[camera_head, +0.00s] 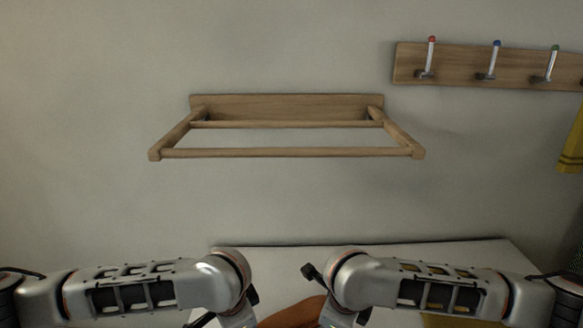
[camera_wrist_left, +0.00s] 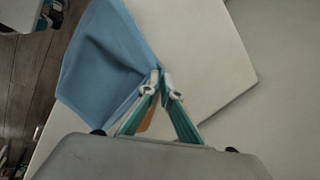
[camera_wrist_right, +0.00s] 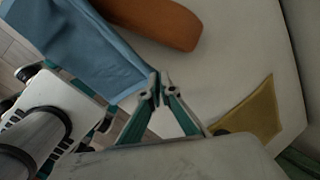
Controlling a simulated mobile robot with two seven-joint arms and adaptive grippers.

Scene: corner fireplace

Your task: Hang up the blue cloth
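The blue cloth (camera_wrist_left: 105,55) shows in the left wrist view, narrowing to a corner between the tips of my left gripper (camera_wrist_left: 162,85), which is shut on it. In the right wrist view the cloth (camera_wrist_right: 85,45) stretches from upper left to the tips of my right gripper (camera_wrist_right: 162,88), which is shut at its edge. The cloth is held above the white table and is hidden in the head view. A wooden wall rack (camera_head: 285,153) with two horizontal bars is above the table. A peg board (camera_head: 460,68) with red-, blue- and green-tipped hooks is at upper right.
The white table (camera_head: 440,252) stands below the rack against the wall. An orange-brown item (camera_wrist_right: 150,20) and a mustard cloth (camera_wrist_right: 250,110) lie on it. A yellow cloth (camera_head: 573,150) hangs at the right edge. The rack's bars are bare.

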